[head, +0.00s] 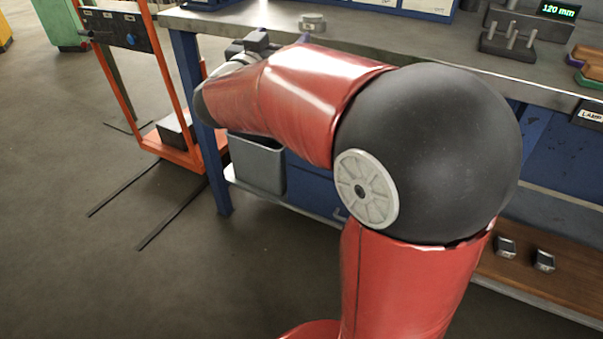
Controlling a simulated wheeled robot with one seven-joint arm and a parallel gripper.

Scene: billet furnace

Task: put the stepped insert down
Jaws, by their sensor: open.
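A small light-grey round piece with a stepped outline, which looks like the stepped insert (312,23), sits on the grey bench top (400,38) near its back left. Nothing touches it in this view. My gripper (252,42) shows as dark blocks above the left end of the bench, to the left of the insert and apart from it. It is open, and no object shows between its fingers. My own arm covers its wrist side, and the fingertips are hard to make out.
A dark block with upright pins (510,40) and a display reading 120 mm (557,11) stand at the bench's back right. An orange frame (180,150) stands left of the bench. A grey bin (257,165) sits below. Open floor lies at front left.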

